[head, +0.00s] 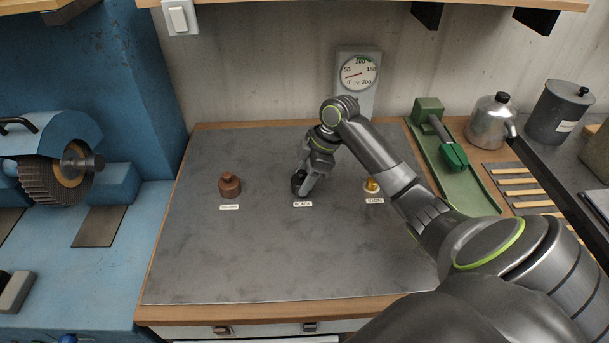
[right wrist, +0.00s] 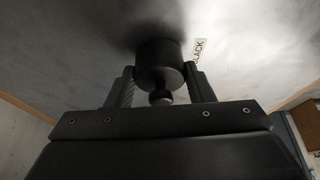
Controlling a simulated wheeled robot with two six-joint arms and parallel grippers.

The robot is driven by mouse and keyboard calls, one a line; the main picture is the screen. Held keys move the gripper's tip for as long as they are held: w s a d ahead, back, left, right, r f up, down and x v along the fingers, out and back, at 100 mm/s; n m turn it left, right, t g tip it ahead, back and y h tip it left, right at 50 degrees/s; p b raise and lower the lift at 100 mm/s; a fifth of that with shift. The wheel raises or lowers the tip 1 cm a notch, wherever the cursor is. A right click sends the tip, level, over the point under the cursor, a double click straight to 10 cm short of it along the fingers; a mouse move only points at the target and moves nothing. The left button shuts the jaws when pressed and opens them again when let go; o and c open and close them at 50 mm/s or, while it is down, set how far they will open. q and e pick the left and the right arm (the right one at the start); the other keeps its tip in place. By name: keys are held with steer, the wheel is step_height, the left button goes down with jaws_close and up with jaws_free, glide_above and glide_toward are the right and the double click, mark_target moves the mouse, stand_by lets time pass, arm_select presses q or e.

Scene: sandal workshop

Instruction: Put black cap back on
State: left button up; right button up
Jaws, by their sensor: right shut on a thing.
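A small black bottle (head: 298,178) stands behind its BLACK label in the middle of the grey work mat. My right gripper (head: 306,182) reaches down to it and partly hides it. In the right wrist view the wide black body (right wrist: 158,58) sits between the two fingers of the gripper (right wrist: 160,85), which are shut on its sides. A narrower dark knob (right wrist: 160,97) sits on its end nearest the camera; I cannot tell whether it is the cap or the neck. No separate loose black cap is visible. My left gripper is not in view.
A brown bottle (head: 230,186) stands to the left on the grey mat (head: 230,265), and a yellow-topped bottle (head: 371,186) stands to the right, beside my right arm. A dial gauge (head: 359,73) is behind. The front of the mat is clear.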

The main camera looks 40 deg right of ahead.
steer(key=o, duration=1.1)
steer(key=b+v, duration=0.1)
steer(key=v, duration=1.6)
steer(key=shift+r, duration=0.2)
steer(key=shift+f, duration=0.1)
